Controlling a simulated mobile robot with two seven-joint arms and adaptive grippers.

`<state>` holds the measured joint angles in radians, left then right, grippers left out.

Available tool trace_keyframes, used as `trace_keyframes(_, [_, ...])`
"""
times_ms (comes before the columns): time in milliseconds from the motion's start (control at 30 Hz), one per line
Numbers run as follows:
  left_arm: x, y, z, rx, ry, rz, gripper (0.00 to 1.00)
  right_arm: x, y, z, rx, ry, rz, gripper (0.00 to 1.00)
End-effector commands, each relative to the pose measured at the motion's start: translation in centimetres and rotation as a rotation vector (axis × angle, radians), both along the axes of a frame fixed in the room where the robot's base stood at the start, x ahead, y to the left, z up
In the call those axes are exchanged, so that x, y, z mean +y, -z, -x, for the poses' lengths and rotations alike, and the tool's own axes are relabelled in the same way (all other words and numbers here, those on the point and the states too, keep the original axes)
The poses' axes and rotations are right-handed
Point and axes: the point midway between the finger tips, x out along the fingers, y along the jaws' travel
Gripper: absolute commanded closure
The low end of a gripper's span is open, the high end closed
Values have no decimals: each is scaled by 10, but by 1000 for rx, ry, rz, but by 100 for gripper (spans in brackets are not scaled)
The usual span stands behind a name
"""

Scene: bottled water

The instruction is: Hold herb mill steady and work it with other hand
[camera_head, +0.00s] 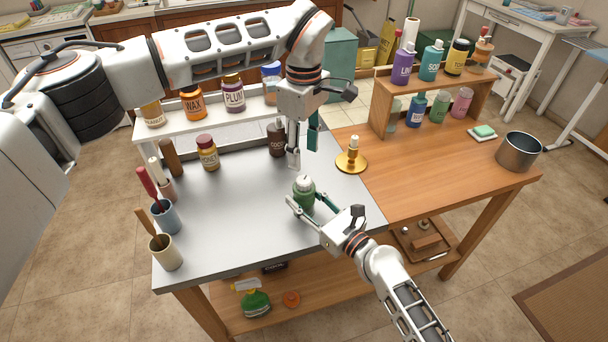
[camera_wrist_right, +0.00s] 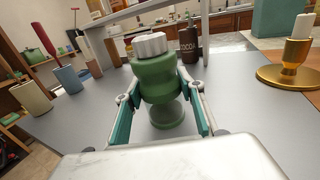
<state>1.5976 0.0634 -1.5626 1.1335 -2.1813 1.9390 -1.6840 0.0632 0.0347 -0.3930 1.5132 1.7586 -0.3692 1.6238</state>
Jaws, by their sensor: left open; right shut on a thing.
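The herb mill (camera_head: 304,194) is green with a white ribbed top and stands upright on the grey worktop. In the right wrist view the mill (camera_wrist_right: 157,75) is between the two fingers, narrow at its waist. My right gripper (camera_head: 312,203) is shut on its body, low from the front right. It also shows in the right wrist view (camera_wrist_right: 163,112). My left gripper (camera_head: 303,145) points down, open and empty, above and behind the mill, apart from its top. The left fingers are not seen in the right wrist view.
A dark cocoa jar (camera_head: 276,140) stands behind the mill, and a brass candle holder (camera_head: 351,161) stands right of it. Cups with tools (camera_head: 166,253) line the left edge. A mustard-coloured jar (camera_head: 208,154) stands at the back left. The worktop left of the mill is clear.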

Motion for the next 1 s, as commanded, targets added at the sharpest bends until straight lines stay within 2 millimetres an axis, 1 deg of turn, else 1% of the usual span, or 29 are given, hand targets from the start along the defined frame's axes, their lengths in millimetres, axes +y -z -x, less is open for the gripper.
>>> trace_keyframes(33, [0, 12, 1, 5, 0, 0, 57, 0, 0, 0, 0, 0, 0, 80])
trace_keyframes(200, [0, 44, 1, 3, 1, 1, 57, 0, 0, 0, 0, 0, 0, 80])
trace_keyframes(300, [0, 60, 1, 4, 1, 1, 57, 0, 0, 0, 0, 0, 0, 80])
trace_keyframes(400, [-1, 71, 1, 2, 1, 1, 57, 0, 0, 0, 0, 0, 0, 80])
trace_keyframes(500, [-1, 78, 0, 1, 1, 1, 57, 0, 0, 0, 0, 0, 0, 80])
trace_keyframes(600, [-1, 81, 0, -1, 1, 1, 57, 0, 0, 0, 0, 0, 0, 80])
trace_keyframes(867, [0, 82, 0, -1, 1, 1, 57, 0, 0, 0, 0, 0, 0, 80])
trace_keyframes(967, [0, 82, 0, 0, 1, 0, 81, 0, 0, 0, 0, 0, 0, 80])
trace_keyframes(1000, [0, 82, 0, 0, 1, 0, 91, 0, 0, 0, 0, 0, 0, 80])
